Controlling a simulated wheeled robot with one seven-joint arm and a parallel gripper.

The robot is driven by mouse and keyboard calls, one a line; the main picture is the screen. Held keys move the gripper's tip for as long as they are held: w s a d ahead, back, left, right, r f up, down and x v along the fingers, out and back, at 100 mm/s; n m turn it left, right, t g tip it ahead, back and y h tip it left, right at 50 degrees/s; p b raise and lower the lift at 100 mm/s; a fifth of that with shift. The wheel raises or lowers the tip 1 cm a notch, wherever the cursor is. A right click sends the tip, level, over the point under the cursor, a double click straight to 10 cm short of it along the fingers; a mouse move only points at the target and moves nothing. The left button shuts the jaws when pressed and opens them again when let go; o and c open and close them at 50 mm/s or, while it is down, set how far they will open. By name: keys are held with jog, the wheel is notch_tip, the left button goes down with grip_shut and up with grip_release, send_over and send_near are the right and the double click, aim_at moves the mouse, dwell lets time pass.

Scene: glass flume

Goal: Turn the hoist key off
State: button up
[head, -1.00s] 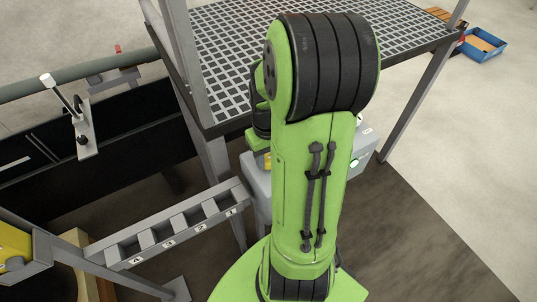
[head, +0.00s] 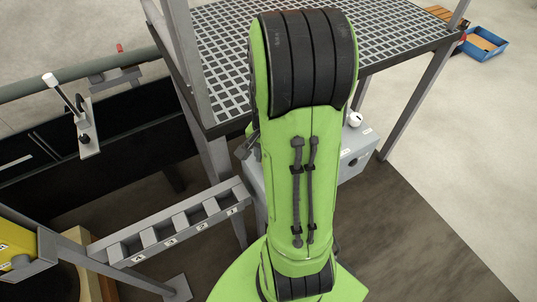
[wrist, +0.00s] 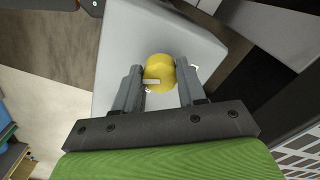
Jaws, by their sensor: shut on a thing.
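The hoist key is a round yellow knob (wrist: 160,70) on the grey control box (wrist: 115,45) in the wrist view. A pale bar shows across its lower left. My gripper (wrist: 159,78) is shut on the yellow knob, one finger on each side. In the head view the box (head: 358,148) shows to the right of my green arm, under the grated platform. There my arm hides the key and the gripper.
The grated platform (head: 225,45) and its legs stand close around the box. A numbered grey rack (head: 170,228) lies to the left. A white knob (head: 354,120) sits on the box. A blue bin (head: 484,45) is far right on open floor.

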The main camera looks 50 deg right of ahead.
jog(key=shift+w+m, duration=0.1)
jog(key=shift+m, duration=2.2)
jog(key=o, duration=1)
jog(key=shift+o, duration=0.2)
jog(key=shift+r, duration=0.1)
notch_tip(320, 180, up, 16)
jog(key=p, duration=0.5)
jog(key=shift+f+p, duration=0.2)
jog(key=shift+p, duration=0.15)
jog(key=shift+f, duration=0.1)
